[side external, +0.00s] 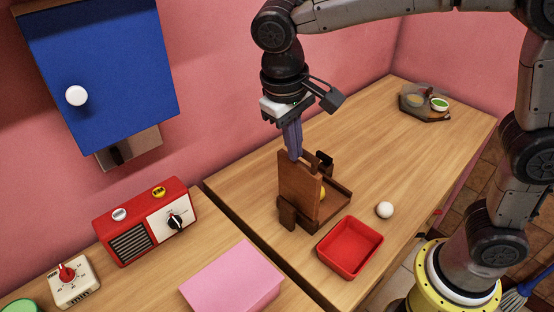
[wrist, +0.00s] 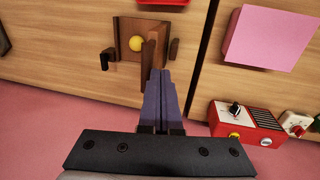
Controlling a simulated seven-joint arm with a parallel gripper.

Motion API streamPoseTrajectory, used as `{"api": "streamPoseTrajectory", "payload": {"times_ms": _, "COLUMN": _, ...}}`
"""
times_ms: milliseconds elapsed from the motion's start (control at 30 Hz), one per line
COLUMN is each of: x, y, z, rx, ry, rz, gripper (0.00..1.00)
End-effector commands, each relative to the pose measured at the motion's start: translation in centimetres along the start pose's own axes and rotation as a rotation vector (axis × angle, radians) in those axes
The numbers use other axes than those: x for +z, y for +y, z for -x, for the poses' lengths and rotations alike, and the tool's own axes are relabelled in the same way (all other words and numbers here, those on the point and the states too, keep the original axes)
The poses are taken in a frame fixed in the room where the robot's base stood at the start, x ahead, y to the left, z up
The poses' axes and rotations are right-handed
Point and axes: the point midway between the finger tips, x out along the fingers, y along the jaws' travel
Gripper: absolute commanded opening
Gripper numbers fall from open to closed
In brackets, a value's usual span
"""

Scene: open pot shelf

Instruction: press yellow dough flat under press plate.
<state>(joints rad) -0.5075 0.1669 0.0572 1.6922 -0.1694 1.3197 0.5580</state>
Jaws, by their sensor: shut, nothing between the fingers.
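The press is a brown wooden base (side external: 338,201) with a press plate (side external: 300,187) standing nearly upright at its left side. The yellow dough (wrist: 136,43) is a round ball on the base. In the side view the plate mostly hides the dough (side external: 322,193). My gripper (side external: 294,156) is shut and empty, pointing down at the top edge of the plate. In the wrist view the closed fingertips (wrist: 161,74) are close beside the plate (wrist: 154,50); I cannot tell whether they touch it. A black part (side external: 324,160) stands at the far side of the base.
A red tray (side external: 326,258) and a white ball (side external: 385,210) are in front and to the right of the press. A pink box (side external: 232,280), a red radio (side external: 145,222) and a timer (side external: 75,282) are at left. A blue cabinet (side external: 105,75) hangs above. The back counter is mostly clear.

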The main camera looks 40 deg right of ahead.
Motion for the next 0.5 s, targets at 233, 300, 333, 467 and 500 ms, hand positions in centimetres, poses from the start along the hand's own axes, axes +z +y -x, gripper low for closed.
{"api": "streamPoseTrajectory", "payload": {"times_ms": 233, "x": 0.0, "y": 4.8, "z": -0.6, "rx": -0.219, "ry": 0.001, "rz": -0.016, "gripper": 0.0}}
{"api": "streamPoseTrajectory", "payload": {"times_ms": 300, "x": 0.0, "y": 6.0, "z": -1.0, "rx": -0.28, "ry": -0.001, "rz": -0.018, "gripper": 0.0}}
{"api": "streamPoseTrajectory", "payload": {"times_ms": 333, "x": 0.0, "y": 6.5, "z": -1.2, "rx": -0.307, "ry": 0.0, "rz": -0.018, "gripper": 0.0}}
{"api": "streamPoseTrajectory", "payload": {"times_ms": 467, "x": 0.0, "y": 8.6, "z": -2.1, "rx": -0.421, "ry": -0.001, "rz": -0.018, "gripper": 0.0}}
{"api": "streamPoseTrajectory", "payload": {"times_ms": 500, "x": 0.0, "y": 9.2, "z": -2.4, "rx": -0.456, "ry": -0.002, "rz": -0.019, "gripper": 0.0}}
